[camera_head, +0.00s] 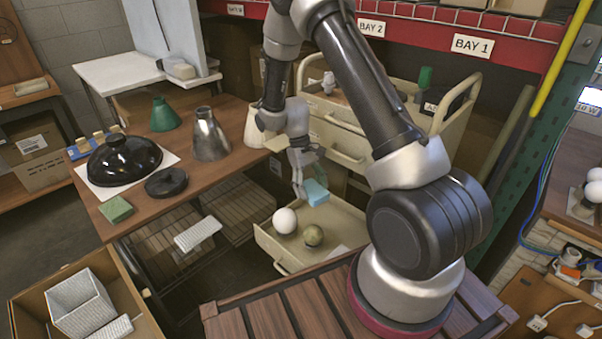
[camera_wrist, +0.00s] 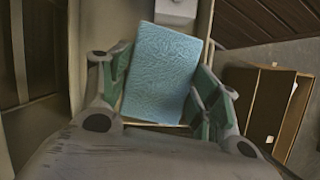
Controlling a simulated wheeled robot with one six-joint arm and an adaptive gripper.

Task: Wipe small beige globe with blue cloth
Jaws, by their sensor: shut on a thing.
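The small beige globe (camera_head: 313,235) sits in the open beige drawer (camera_head: 345,220), next to a larger white globe (camera_head: 285,220). My gripper (camera_head: 303,168) is above the drawer, shut on the blue cloth (camera_head: 315,192). The cloth is a light blue block-like pad, above the globes and apart from them. In the wrist view the cloth (camera_wrist: 162,75) lies between the two green-lined fingers and fills the middle. The beige globe does not show in the wrist view.
The drawer's walls stand around the globes, and a pale flat piece (camera_head: 338,254) lies at its right. A wooden table (camera_head: 215,165) at left holds a black dome (camera_head: 125,158), metal and green cones, and a green sponge (camera_head: 115,209). The cart (camera_head: 340,135) stands behind.

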